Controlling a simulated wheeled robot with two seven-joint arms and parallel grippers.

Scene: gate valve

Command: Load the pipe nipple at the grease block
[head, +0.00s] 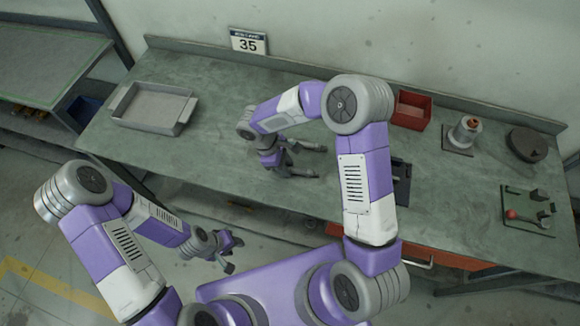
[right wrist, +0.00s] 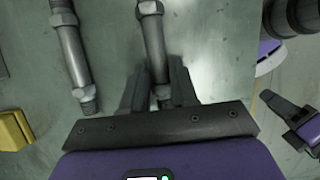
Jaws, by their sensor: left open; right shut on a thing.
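My right gripper (head: 294,159) is low over the bench, left of its middle. In the right wrist view, its fingers (right wrist: 158,92) are shut on the lower end of a grey metal pipe nipple (right wrist: 154,45) with a hex collar. I cannot tell whether this nipple is clear of the bench. A second similar pipe piece (right wrist: 70,50) lies beside it to the left. My left gripper (head: 223,252) is open and empty, in front of the bench edge; it also shows in the right wrist view (right wrist: 303,127). I cannot tell for certain which fixture is the grease block.
A grey tray (head: 152,108) stands on the bench's left. To the right are a red bin (head: 411,110), a stand with a copper-coloured top (head: 464,132), a dark round piece (head: 527,145) and a green plate with a red knob (head: 528,212). A dark fixture (head: 401,183) is partly behind my right arm.

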